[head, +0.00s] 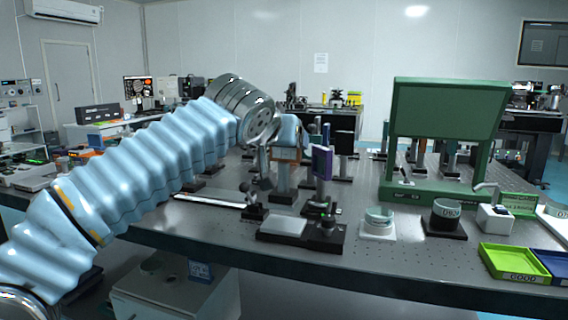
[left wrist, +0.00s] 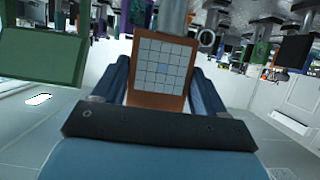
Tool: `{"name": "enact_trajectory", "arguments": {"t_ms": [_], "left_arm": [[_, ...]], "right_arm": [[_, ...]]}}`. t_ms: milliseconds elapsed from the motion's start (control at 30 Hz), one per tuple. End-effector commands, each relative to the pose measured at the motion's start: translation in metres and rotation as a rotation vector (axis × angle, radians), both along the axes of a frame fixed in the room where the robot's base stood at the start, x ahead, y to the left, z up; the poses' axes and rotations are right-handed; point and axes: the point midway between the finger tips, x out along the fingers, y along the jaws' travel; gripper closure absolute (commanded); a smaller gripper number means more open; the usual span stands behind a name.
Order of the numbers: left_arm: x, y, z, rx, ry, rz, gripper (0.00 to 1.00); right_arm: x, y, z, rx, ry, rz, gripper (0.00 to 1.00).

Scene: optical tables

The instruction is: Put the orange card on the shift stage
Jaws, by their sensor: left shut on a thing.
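The orange card (left wrist: 160,98), an orange-brown plate with a pale grid face, sits between the two blue fingers of my left gripper (left wrist: 162,82) in the left wrist view. The gripper is shut on it. In the head view the orange card (head: 287,154) shows partly at the end of my left arm, in front of or above a grey post (head: 282,179); I cannot tell if they touch. A low black stage with a pale plate (head: 283,227) and a knob, which looks like the shift stage, stands near the table's front edge. My right gripper is out of view.
A purple-framed plate on a post (head: 321,162) stands just right of the card. A large green frame (head: 446,105) rises further right. Round parts (head: 378,220) and a green tray (head: 514,262) lie along the front right. A clear strip of table (head: 200,240) lies left of the stage.

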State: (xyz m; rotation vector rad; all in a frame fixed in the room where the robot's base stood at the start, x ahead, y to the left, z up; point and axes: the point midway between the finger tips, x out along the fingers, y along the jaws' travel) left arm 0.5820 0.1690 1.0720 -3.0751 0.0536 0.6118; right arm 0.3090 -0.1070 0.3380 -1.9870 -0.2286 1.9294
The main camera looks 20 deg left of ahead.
Motion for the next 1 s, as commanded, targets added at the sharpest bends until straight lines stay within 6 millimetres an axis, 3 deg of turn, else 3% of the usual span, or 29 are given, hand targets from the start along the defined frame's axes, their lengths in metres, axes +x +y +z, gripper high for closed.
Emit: {"name": "enact_trajectory", "arguments": {"t_ms": [233,500,933,967,1000], "left_arm": [[0.016,0.004,-0.020,0.001,0.000,0.001,1.00],[0.015,0.004,-0.046,0.001,-0.002,0.000,1.00],[0.015,0.003,-0.052,0.001,-0.002,0.000,1.00],[0.015,0.003,-0.052,0.001,0.001,0.000,0.23],[0.015,0.003,-0.052,0.001,0.001,0.000,0.17]], "right_arm": [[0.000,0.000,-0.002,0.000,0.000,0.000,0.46],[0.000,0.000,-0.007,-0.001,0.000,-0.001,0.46],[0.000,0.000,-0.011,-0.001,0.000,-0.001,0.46],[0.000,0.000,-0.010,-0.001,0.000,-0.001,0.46],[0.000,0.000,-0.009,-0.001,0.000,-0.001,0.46]]}}
